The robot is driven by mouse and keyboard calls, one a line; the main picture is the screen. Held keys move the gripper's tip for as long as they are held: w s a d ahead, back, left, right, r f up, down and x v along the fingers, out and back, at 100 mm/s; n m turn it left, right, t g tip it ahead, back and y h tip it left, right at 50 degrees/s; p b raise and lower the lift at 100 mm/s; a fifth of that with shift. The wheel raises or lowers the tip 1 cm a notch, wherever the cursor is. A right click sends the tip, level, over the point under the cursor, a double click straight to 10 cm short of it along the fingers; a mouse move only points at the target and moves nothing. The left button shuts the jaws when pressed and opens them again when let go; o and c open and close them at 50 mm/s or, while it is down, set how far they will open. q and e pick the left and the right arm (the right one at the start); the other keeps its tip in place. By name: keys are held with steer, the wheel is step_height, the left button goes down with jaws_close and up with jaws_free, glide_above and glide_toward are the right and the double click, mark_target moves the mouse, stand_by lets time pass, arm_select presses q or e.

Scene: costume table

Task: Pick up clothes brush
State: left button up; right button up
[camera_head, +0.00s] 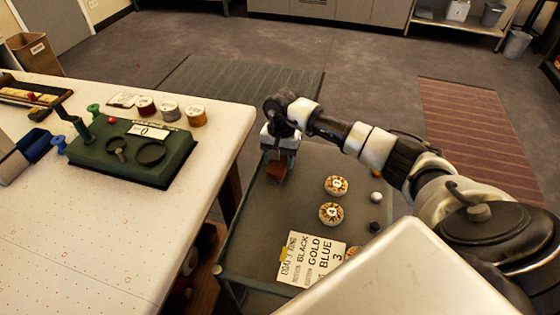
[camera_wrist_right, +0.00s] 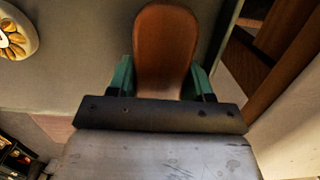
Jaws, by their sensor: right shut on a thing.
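The clothes brush shows as a brown, rounded wooden piece (camera_wrist_right: 165,45) in the right wrist view, between the green fingers of my right gripper (camera_wrist_right: 164,78). In the head view, my right gripper (camera_head: 279,152) points down over the left far part of the grey cart top, and the brown brush (camera_head: 276,173) shows below it. My right gripper is shut on the brush. The brush's underside is hidden, and I cannot tell whether it touches the cart top. My left gripper is not in view.
The grey cart top (camera_head: 270,215) also bears two patterned round pieces (camera_head: 336,186) (camera_head: 331,214), a white ball (camera_head: 376,197), a dark ball (camera_head: 375,227) and a printed card (camera_head: 309,258). A white table (camera_head: 85,225) with a green stand (camera_head: 110,160) and several spools stands left.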

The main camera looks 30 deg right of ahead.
mark_target(281, 156)
steer(key=shift+r+p, duration=0.4)
steer(key=shift+p, duration=0.25)
step_height(281, 156, up, 4)
steer(key=shift+d+b, duration=0.15)
steer(key=shift+b, duration=0.7)
steer(key=s+d+r+b, duration=0.1)
steer(key=s+d+r, duration=0.1)
steer(key=s, duration=0.3)
steer(key=s+d+r+b, duration=0.1)
steer(key=s+d+r, duration=0.2)
steer(key=s+r, duration=0.1)
steer(key=shift+s+r, duration=0.35)
steer(key=shift+s, duration=0.45)
steer(key=o, duration=0.4)
steer(key=shift+a, duration=0.1)
steer(key=shift+c, duration=1.4)
